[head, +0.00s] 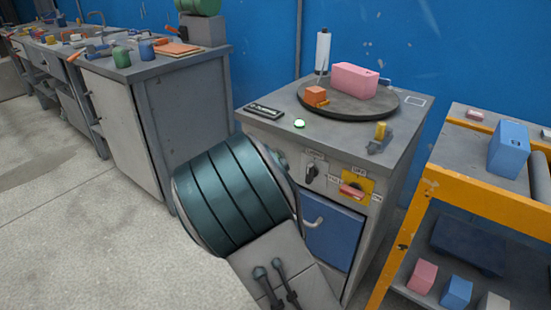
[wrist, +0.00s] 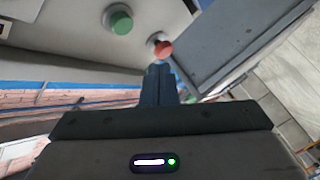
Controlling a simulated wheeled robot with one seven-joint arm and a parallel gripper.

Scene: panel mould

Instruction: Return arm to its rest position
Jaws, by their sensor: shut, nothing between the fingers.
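My gripper (wrist: 158,85) shows in the wrist view, with its two dark fingers together and nothing between them. It does not show in the head view, where a teal-banded joint of my arm (head: 232,195) fills the lower middle, in front of the grey cabinet. In the wrist view a green round part (wrist: 118,20) and a red round part (wrist: 162,49) lie beyond the fingers. I cannot tell how far they are from the fingertips.
A grey cabinet (head: 262,118) bears a dark round plate (head: 345,112) with a pink block (head: 354,80) and an orange block (head: 315,95). An orange-framed cart (head: 480,185) stands at right. A workbench (head: 135,75) runs along the left. Floor at lower left is clear.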

